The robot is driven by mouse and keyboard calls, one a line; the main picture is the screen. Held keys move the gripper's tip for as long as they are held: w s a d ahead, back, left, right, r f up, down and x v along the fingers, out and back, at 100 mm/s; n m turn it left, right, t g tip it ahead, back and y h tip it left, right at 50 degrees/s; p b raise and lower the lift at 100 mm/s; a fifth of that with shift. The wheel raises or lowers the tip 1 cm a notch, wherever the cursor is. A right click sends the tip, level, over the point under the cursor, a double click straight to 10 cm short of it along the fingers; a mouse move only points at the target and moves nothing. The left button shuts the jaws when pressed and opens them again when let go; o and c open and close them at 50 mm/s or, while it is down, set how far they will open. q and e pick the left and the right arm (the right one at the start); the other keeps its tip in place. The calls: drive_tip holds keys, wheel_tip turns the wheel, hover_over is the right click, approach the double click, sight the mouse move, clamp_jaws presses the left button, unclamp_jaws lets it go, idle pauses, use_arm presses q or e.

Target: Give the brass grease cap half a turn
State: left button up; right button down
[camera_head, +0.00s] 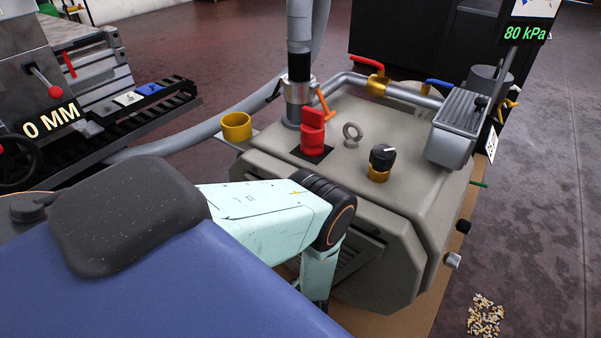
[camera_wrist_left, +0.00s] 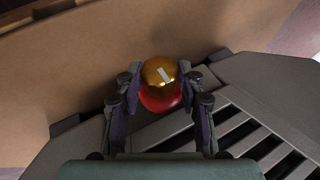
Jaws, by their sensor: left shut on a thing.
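The brass grease cap (camera_wrist_left: 159,72) shows in the left wrist view as a gold dome with a pale bar mark on its top, slanting. It sits on a red part (camera_wrist_left: 160,99). My left gripper (camera_wrist_left: 160,90) has its two fingers on either side of the cap and red part and is shut on it. In the head view my left arm reaches down in front of the grey machine (camera_head: 395,230); the gripper and the cap are hidden there. My right gripper is in neither view.
A red switch (camera_head: 312,130), a metal ring (camera_head: 352,133) and a black knob (camera_head: 382,157) stand on the machine's top. A vent grille (camera_wrist_left: 235,130) lies right of the fingers. A brown board (camera_wrist_left: 60,70) lies beyond. Small debris (camera_head: 486,315) is on the floor.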

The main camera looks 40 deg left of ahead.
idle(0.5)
use_arm(q)
drive_tip(key=o, duration=1.2)
drive_tip(key=shift+c, duration=0.2)
drive_tip(key=shift+d+r, duration=0.1)
drive_tip(key=v, duration=1.1)
drive_tip(key=shift+d+r, duration=0.3)
drive_tip(key=shift+s, duration=0.15)
